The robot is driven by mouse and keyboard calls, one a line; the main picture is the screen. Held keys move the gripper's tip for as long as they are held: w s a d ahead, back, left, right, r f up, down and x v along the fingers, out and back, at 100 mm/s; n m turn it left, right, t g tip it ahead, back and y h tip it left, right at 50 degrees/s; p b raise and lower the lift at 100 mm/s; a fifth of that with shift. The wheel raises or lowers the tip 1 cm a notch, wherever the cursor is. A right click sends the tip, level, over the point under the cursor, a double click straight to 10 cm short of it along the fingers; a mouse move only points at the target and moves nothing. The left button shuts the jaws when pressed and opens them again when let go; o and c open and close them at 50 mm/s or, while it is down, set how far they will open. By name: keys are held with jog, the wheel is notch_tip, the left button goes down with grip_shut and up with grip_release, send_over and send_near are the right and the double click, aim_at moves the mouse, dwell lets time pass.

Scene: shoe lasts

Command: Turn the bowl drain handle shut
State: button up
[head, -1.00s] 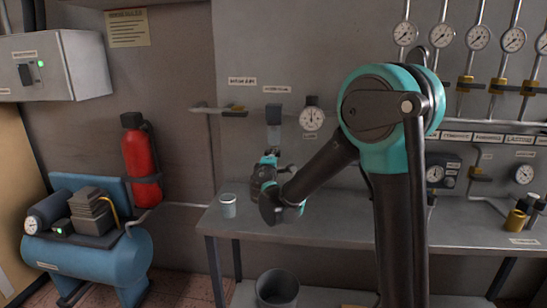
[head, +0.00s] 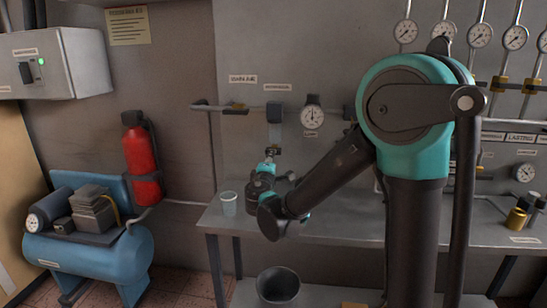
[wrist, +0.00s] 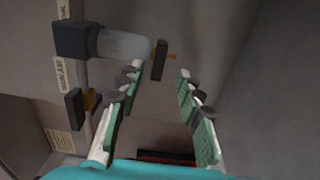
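The bowl drain handle (wrist: 159,60) is a small dark lever on a brass stem at the end of the clear bowl (wrist: 122,45). The bowl hangs from a dark filter head (wrist: 76,40). In the head view the bowl (head: 274,134) points down from the wall unit, and the handle (head: 273,152) is tiny below it. My gripper (wrist: 158,74) is open and empty. In the wrist view its two padded fingers lie either side of the line to the handle, which shows near the fingertips. I cannot tell if they touch it. In the head view my gripper (head: 268,166) is just under the bowl.
A second dark lever with brass (wrist: 75,108) is on the pipe beside the filter. A cup (head: 228,204) stands on the bench (head: 375,228) left of my gripper. A gauge (head: 312,116) is right of the bowl. A bin (head: 278,284) stands below.

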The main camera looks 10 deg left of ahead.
jog(key=s, duration=0.5)
jog(key=shift+s, duration=0.15)
